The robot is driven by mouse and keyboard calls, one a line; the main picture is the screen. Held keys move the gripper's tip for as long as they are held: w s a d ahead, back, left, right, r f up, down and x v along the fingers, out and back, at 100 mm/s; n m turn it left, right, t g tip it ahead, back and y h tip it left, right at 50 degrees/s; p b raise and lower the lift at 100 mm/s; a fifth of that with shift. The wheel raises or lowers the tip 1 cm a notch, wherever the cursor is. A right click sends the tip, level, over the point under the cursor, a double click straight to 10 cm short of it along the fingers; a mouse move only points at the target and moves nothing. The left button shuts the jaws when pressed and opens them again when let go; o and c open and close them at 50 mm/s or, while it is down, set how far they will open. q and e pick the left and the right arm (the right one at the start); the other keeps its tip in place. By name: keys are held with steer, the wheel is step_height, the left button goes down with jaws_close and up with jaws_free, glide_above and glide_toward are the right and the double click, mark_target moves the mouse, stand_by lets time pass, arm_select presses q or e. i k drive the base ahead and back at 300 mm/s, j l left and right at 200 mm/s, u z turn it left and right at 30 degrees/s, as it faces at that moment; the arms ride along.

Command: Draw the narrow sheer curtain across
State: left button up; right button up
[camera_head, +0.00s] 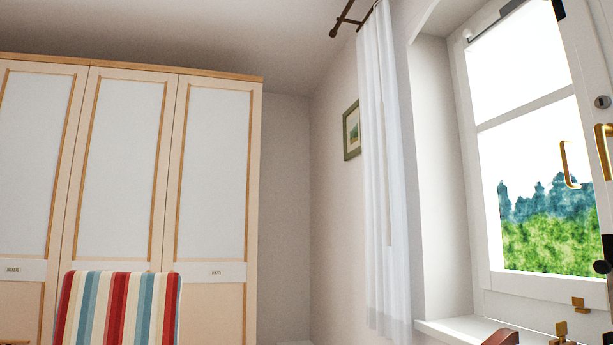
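A narrow white sheer curtain (382,170) hangs in a bunched strip on the wall just left of the window recess. Its top meets a dark curtain rod (350,18) with a round end knob, high near the ceiling. The window (535,150) to its right is uncovered and shows trees and bright sky. Neither of my grippers shows in the head view, so I see nothing touching the curtain. The curtain's lower end runs down beside the sill.
A pale wardrobe (125,165) with wood trim stands at the left. A striped chair back (118,308) is in front of it. Brass window handles (569,165) jut out at the right. A reddish-brown object (502,337) shows by the white sill (455,330). A small picture (352,130) hangs left of the curtain.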

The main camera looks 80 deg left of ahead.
mark_target(390, 326)
steer(key=u, duration=2.25)
